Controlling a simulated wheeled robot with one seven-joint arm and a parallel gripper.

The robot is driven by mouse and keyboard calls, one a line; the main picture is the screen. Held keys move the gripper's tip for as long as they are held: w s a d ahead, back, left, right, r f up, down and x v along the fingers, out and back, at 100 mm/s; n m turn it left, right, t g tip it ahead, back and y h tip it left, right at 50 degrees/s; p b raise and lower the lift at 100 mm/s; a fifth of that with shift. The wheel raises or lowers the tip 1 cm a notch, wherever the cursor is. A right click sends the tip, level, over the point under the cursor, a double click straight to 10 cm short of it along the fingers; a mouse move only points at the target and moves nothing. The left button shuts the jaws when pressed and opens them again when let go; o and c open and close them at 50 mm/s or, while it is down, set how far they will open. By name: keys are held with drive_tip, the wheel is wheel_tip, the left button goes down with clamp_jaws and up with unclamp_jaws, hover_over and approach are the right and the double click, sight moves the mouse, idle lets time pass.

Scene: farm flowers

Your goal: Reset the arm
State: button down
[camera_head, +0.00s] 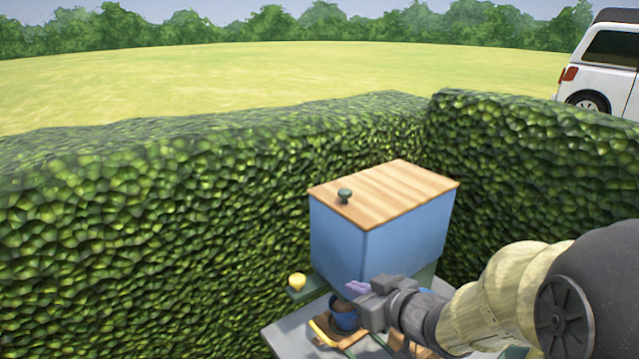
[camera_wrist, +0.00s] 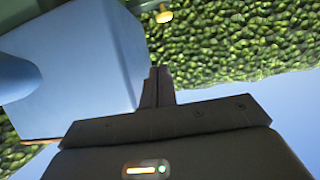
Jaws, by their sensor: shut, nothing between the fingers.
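My gripper (camera_head: 358,288) is in front of the lower part of the blue box, with my arm reaching in from the lower right. In the wrist view the two fingers (camera_wrist: 157,85) are together, with nothing between them. In the wrist view the box (camera_wrist: 75,85) fills the left side, tilted. I cannot tell whether the fingers touch it.
A blue pot (camera_head: 343,318) sits below the gripper, partly hidden. A small yellow thing (camera_head: 297,280) is on a green ledge at left. A yellow handle (camera_head: 322,335) lies near the grey surface (camera_head: 290,335). Tall hedges (camera_head: 180,210) stand close behind and right. A white van (camera_head: 605,70) is beyond.

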drive_tip(key=s+d+f+m+g+h+p, duration=0.3)
drive_tip(key=s+d+f+m+g+h, duration=0.25)
drive_tip(key=d+h, duration=0.2)
drive_tip(key=s+a+f+g, duration=0.1)
drive_tip(key=s+a+g, duration=0.1)
drive_tip(key=s, duration=0.4)
drive_tip(key=shift+f+m+g+p, duration=0.35)
drive_tip(key=shift+f+g+p, duration=0.05)
drive_tip(key=shift+g, duration=0.25)
